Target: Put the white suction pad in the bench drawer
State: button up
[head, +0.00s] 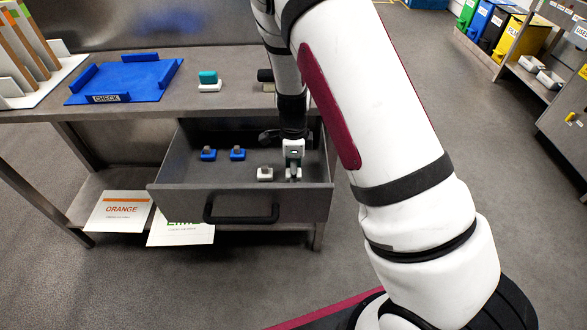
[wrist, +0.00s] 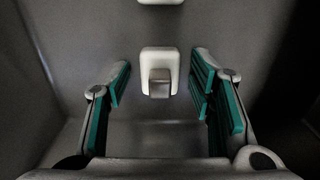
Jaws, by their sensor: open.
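My gripper (head: 293,170) is inside the open bench drawer (head: 245,203), pointing down, in the head view. In the wrist view its green-padded fingers stand wide apart. A white suction pad (wrist: 160,56) with a grey block on it lies on the drawer floor, in line between the fingertips and touching neither. Part of a second white pad (wrist: 160,2) shows at the top edge of the wrist view. In the head view one white pad (head: 265,174) lies on the drawer floor left of my gripper. The spot right under the gripper is partly hidden.
Two blue pads (head: 208,155) (head: 237,154) lie further left in the drawer. On the bench top are a blue tray (head: 125,82), a teal block on a white base (head: 208,81) and a dark item (head: 265,75). The drawer's walls stand close around my gripper.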

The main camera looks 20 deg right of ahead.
jog(key=s+a+r+n+y+p, duration=0.1)
jog(key=s+r+n, duration=0.2)
jog(key=r, duration=0.8)
jog(key=s+r+n+y+p, duration=0.15)
jog(key=s+r, duration=0.25)
jog(key=r, duration=0.8)
jog(key=s+d+r+n+t+h, duration=0.1)
jog(key=s+r+n, duration=0.4)
jog(key=s+n, duration=0.3)
jog(key=s+d+r+n+t+h, duration=0.1)
jog(key=s+r+n, duration=0.3)
jog(key=s+n, duration=0.5)
jog(key=s, duration=0.7)
jog(key=shift+s+r+t+b, duration=0.3)
jog(key=shift+r+t+b, duration=0.05)
jog(key=shift+t+b, duration=0.05)
jog(key=shift+h, duration=0.25)
